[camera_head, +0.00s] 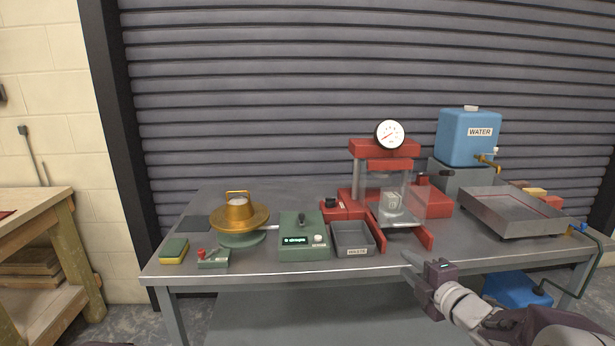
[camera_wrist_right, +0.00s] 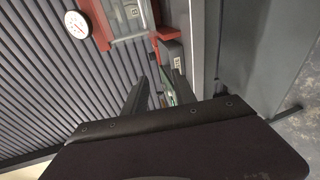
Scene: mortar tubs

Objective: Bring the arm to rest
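My right arm comes in from the lower right in the head view. Its right gripper (camera_head: 409,264) is over the front edge of the grey bench (camera_head: 300,268), in front of the red press (camera_head: 384,148). In the right wrist view the two fingers of the right gripper (camera_wrist_right: 151,62) stand apart with a gap between them and nothing held. My left gripper is not in view.
A grey waste tray (camera_head: 353,238) and a green control box (camera_head: 303,240) are left of the right gripper. A mortar cube (camera_head: 393,201) sits in the press. A metal tray (camera_head: 512,212) and blue water tank (camera_head: 468,138) stand right.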

